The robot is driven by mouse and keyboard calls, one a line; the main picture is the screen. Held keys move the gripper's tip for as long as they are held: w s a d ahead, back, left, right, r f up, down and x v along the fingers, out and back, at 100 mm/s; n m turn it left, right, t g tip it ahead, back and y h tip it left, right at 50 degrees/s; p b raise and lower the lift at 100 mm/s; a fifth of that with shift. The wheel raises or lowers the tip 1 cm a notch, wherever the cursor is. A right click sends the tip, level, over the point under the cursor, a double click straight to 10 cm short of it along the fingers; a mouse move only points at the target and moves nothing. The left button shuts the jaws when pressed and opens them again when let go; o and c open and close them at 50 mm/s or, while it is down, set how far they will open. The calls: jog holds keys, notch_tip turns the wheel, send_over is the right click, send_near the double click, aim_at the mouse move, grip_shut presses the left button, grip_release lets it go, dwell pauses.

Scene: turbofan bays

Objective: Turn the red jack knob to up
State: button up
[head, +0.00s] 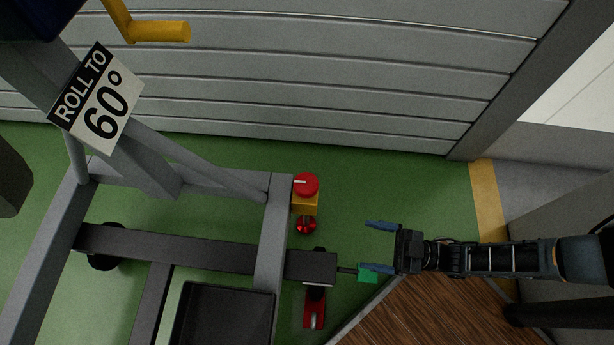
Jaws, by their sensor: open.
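A round red knob (306,184) with a short white mark on its face sits on a yellow block (304,204) at the right end of the grey frame. A smaller shiny red round part (306,226) is just below the block; I cannot tell which of the two the task calls the jack knob. My gripper (368,246) is to the right of and below both, pointing left. Its two dark blue fingers are spread apart with nothing between them. The lower fingertip overlaps a green block (367,273) in the picture; I cannot tell whether they touch.
The green block is on a rod from a dark box (311,266) on the grey frame (271,232). A red pedal-like part (314,310) is below the box. A "ROLL TO 60°" sign (97,98) is upper left. Green floor (400,185) is clear above my gripper.

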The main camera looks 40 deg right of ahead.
jog(key=w+a+m+t+h+p, duration=0.1)
jog(key=w+a+m+t+h, duration=0.4)
jog(key=h, duration=0.4)
jog(key=m+g+h+p, duration=0.1)
jog(key=m+g+h, duration=0.1)
jog(key=m+h, duration=0.45)
send_near(303, 181)
jog(key=w+f, duration=0.2)
jog(key=w, duration=0.1)
jog(key=shift+h, duration=0.35)
jog(key=shift+w+d+f+b, duration=0.1)
jog(key=shift+w+d+b, duration=0.2)
jog(key=shift+w, duration=1)
jog(key=shift+w+d+b, duration=0.1)
jog(key=shift+w+d, duration=0.3)
jog(key=shift+w, duration=0.9)
jog(key=shift+w+d+f+b, duration=0.1)
jog(key=shift+w+d+b, duration=0.2)
jog(key=shift+w, duration=1)
jog(key=shift+c, duration=0.4)
jog(key=c, duration=0.9)
